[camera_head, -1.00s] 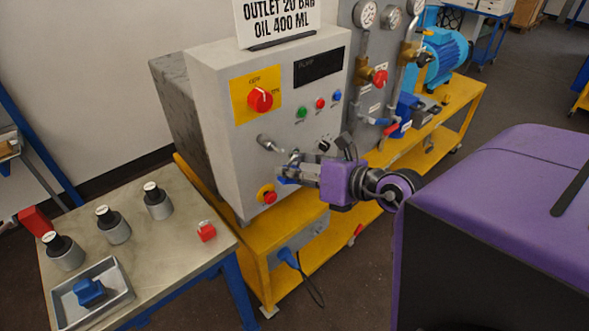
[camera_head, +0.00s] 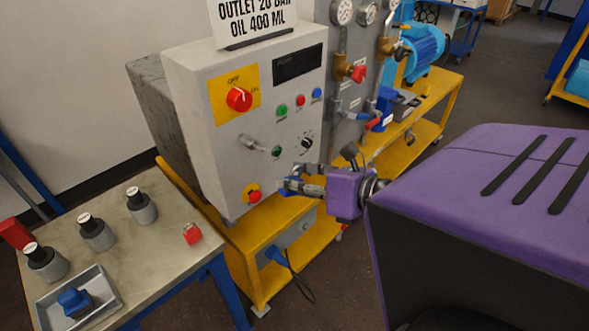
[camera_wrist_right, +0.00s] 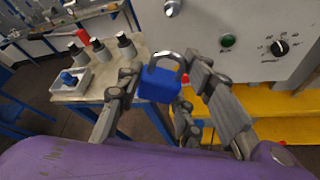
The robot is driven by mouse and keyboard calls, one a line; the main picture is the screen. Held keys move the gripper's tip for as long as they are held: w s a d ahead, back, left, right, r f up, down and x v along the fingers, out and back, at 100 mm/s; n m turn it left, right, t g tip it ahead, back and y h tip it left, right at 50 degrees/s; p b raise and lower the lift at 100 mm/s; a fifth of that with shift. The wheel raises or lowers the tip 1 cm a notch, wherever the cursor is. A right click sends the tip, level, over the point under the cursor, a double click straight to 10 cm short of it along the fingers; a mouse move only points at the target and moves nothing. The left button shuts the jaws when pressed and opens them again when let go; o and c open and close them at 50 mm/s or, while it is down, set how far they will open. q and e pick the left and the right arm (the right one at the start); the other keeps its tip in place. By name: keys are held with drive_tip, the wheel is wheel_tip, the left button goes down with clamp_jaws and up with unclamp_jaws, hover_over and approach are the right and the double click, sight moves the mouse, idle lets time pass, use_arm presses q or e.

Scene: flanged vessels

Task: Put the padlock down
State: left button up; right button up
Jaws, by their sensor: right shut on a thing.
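A blue padlock (camera_wrist_right: 159,86) with a grey shackle sits between the fingertips of my right gripper (camera_wrist_right: 162,80) in the right wrist view. The gripper is shut on it, and the padlock hangs clear of the table. In the head view my right gripper (camera_head: 290,186) is in front of the lower right of the grey control panel, beside the red stop button. There the padlock is mostly hidden, with only a little blue showing. My left gripper is in neither view.
The side table (camera_head: 150,260) holds several grey-and-black cylinders, a small red object (camera_head: 191,233) and a grey tray (camera_head: 108,303) with a blue item (camera_head: 75,301) in it. The table's right part has bare room. The control panel (camera_head: 200,165) stands on a yellow frame (camera_head: 255,265).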

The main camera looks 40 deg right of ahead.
sight(291, 193)
drive_tip(key=shift+f, duration=0.2)
drive_tip(key=shift+w+a+f, duration=0.15)
drive_tip(key=shift+a+f, duration=0.25)
drive_tip(key=shift+a, duration=0.15)
drive_tip(key=shift+w+a+f, duration=0.15)
drive_tip(key=shift+a+f, duration=0.25)
drive_tip(key=shift+a, duration=0.15)
drive_tip(key=w+a+r+n+g+y, duration=0.3)
drive_tip(key=a+r+n, duration=0.1)
drive_tip(key=a, duration=0.4)
drive_tip(key=w+a+r+n+g+y, duration=0.2)
drive_tip(key=a+r+n+y, duration=0.15)
drive_tip(key=a, duration=0.55)
drive_tip(key=w+a+r+n+g+y, duration=0.3)
drive_tip(key=a+r, duration=0.2)
drive_tip(key=a, duration=0.3)
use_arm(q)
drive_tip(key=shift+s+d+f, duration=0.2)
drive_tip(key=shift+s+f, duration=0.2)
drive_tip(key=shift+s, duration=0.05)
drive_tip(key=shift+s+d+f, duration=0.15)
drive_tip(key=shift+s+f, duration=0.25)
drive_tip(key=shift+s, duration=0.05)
use_arm(e)
drive_tip(key=w+a+f+n+g, duration=0.3)
drive_tip(key=f+n+g, duration=0.1)
drive_tip(key=f+g, duration=0.1)
drive_tip(key=shift+w+a+y, duration=0.15)
drive_tip(key=shift+w+y, duration=0.15)
drive_tip(key=shift+y, duration=0.05)
